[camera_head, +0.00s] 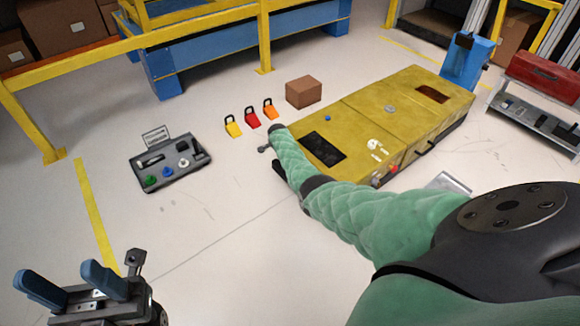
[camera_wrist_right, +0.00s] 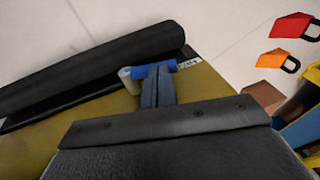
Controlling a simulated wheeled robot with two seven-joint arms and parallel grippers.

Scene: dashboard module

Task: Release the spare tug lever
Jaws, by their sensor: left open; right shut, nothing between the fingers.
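The yellow tug (camera_head: 360,125) stands right of centre in the head view, partly covered by my right arm. In the right wrist view, a short lever-like piece with a blue grip (camera_wrist_right: 165,66) and a pale round end lies at the edge of the tug's yellow surface (camera_wrist_right: 100,125), beside a black roll-shaped part (camera_wrist_right: 90,70). I cannot tell if it is the spare lever. My right gripper (camera_wrist_right: 158,78) is shut and empty, its blue fingertips at this piece; contact is unclear. My left gripper (camera_head: 70,282) is open and empty above the floor at lower left.
A grey control panel (camera_head: 175,175) with coloured knobs lies on the floor at left.

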